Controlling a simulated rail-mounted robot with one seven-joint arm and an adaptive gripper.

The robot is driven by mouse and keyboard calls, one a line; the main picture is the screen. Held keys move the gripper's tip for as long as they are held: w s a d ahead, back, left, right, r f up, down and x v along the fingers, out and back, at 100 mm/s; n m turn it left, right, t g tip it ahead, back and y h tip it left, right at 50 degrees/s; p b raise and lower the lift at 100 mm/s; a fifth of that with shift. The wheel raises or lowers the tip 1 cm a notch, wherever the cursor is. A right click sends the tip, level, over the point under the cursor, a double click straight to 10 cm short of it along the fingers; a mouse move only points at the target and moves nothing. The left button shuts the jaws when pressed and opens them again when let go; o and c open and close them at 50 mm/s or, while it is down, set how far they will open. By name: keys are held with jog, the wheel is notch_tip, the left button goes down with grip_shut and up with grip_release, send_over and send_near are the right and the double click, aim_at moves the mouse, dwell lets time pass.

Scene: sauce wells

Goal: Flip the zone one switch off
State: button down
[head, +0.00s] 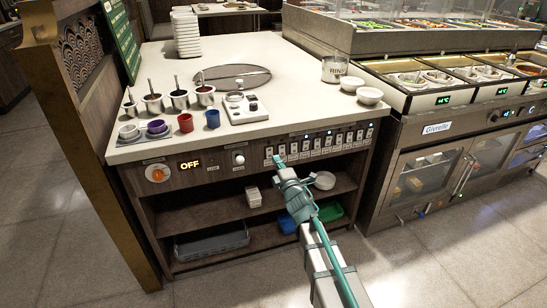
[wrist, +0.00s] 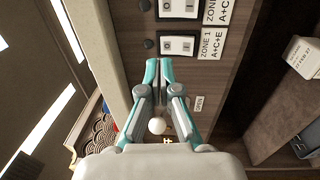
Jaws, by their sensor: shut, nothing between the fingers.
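The zone one switch (wrist: 178,46) is a white rocker in a black frame, beside a label reading "ZONE 1 A+C+E" (wrist: 211,44) in the wrist view. Which way its rocker is tipped is too small to tell. In the head view the switch row (head: 320,143) runs along the counter's dark front panel, and zone one appears to be at its left end (head: 269,153). My gripper (wrist: 152,68) is shut and empty, its teal fingertips close to the switch's edge. In the head view my gripper (head: 278,160) is at the row's left end. Contact cannot be told.
Another switch (wrist: 179,8) sits beside zone one in the wrist view. A white knob (head: 238,158), an orange knob (head: 157,174) and an "OFF" display (head: 190,165) are to the left. Open shelves (head: 200,214) lie below. The floor in front is clear.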

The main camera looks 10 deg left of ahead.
jog(key=r+v, duration=0.1)
jog(key=v, duration=0.7)
jog(key=shift+s+r+p, duration=0.2)
jog(key=shift+r+p, duration=0.1)
